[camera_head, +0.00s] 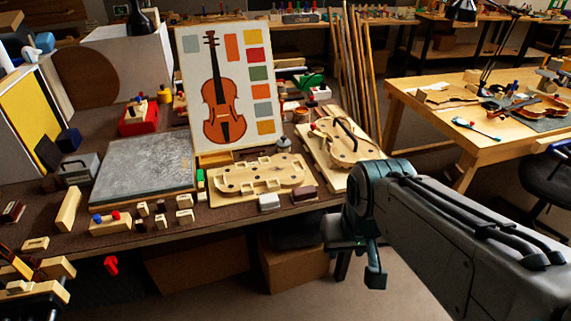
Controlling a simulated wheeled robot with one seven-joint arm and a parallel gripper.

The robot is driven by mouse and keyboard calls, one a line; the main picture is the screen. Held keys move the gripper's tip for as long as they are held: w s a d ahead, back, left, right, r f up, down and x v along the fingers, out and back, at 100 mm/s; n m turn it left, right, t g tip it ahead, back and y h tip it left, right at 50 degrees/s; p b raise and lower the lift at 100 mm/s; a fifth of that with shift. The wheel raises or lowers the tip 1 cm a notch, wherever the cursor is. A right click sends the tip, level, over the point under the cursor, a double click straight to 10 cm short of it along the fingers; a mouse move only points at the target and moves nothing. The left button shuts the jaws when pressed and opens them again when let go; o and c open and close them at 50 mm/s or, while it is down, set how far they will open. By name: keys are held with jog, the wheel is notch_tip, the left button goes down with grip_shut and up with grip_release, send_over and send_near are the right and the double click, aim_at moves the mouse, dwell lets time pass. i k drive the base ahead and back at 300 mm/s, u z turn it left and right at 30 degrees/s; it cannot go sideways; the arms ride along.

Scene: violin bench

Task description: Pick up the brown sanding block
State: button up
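A small dark reddish-brown block (304,195), which looks like the brown sanding block, lies near the front edge of the workbench. It is just right of a pale grey-white block (269,202) and in front of the wooden violin mould. My gripper (355,253) hangs off the bench's front edge, to the right of the brown block and lower in the picture. Its two fingers appear spread apart with nothing between them. It is clear of the block.
A violin mould board (258,178) and a violin body on a board (345,148) lie behind the blocks. A grey slab (144,168) and several small wooden blocks are to the left. A violin poster (190,100) stands behind. Open floor (400,295) lies below my arm.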

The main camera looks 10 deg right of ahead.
aim_at(309, 194)
jog(key=u, duration=1)
jog(key=i, duration=1.25)
jog(key=z, duration=2.35)
